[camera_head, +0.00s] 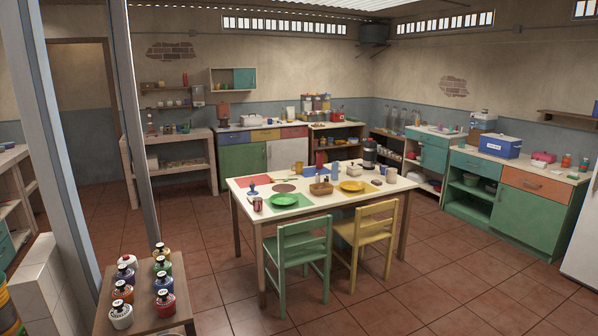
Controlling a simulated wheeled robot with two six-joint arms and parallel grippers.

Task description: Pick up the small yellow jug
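I cannot make out a small yellow jug with certainty in the head view; many items on the far counters are too small to tell. A pale, cream-coloured container (291,113) stands on the back counter, but its kind is unclear. Neither of my grippers is in view.
A white dining table (240,208) with plates and small items stands mid-room. A green chair (300,248) and yellow chair (372,232) are at its front. A low wooden stand (185,316) with several paint-like bottles is at front left, beside a pillar. The tiled floor (440,285) at right is clear.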

